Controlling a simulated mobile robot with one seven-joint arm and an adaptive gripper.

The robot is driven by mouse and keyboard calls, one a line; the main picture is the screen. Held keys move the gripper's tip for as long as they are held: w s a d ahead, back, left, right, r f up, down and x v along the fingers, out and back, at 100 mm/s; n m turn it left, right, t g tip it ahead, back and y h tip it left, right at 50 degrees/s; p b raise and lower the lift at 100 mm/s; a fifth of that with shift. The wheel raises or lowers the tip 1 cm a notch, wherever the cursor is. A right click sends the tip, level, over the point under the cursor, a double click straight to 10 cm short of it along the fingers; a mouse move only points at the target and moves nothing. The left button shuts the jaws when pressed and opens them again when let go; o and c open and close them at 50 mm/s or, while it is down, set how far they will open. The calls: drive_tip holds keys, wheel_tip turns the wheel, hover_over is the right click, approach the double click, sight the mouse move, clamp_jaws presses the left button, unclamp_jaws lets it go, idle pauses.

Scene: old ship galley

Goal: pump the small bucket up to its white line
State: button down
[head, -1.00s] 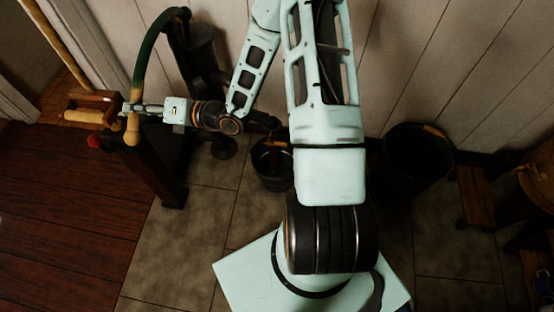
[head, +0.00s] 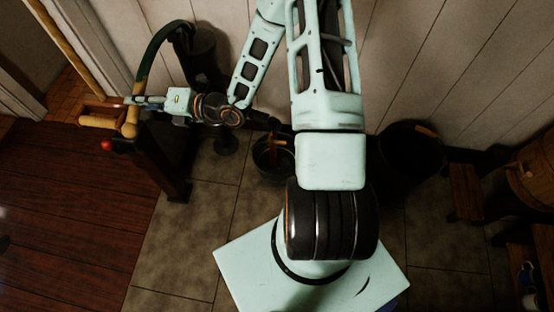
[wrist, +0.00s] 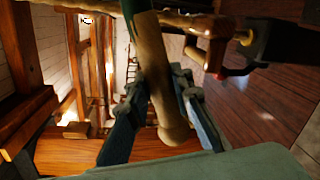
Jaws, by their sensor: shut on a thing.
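The pump's dark green curved lever (head: 158,42) ends in a pale wooden grip (head: 131,119). My gripper (head: 138,101) is shut on this grip at the left of the head view. In the wrist view the wooden grip (wrist: 156,75) runs between my two fingers (wrist: 160,115), with its rounded end showing. The pump's dark body (head: 202,55) stands against the wall. The small dark bucket (head: 266,172) stands upright on the tiles near the pump's spout (head: 272,124). Its white line and water level cannot be made out.
A larger dark tub (head: 412,165) stands by the wall at right, near a wooden stool (head: 465,190) and a barrel (head: 530,175). A dark post with a red knob (head: 107,145) stands beside the pump. Open tile floor lies in front of the small bucket.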

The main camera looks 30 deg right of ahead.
wheel_tip(320, 180, down, 10)
drive_tip(key=n+b, duration=0.3)
drive_tip(key=b, duration=0.4)
drive_tip(key=shift+w+d+r+t+b, duration=0.2)
drive_tip(key=shift+w+d+t+b, duration=0.15)
drive_tip(key=shift+d+t, duration=0.05)
drive_tip(key=w+d+f+n+b, duration=0.2)
drive_tip(key=w+f+n+b, duration=0.1)
drive_tip(key=f+b, duration=0.5)
drive_tip(key=shift+d+f+n+t+h, duration=0.25)
drive_tip(key=shift+f+n+t+h, duration=0.05)
drive_tip(key=shift+r, duration=0.1)
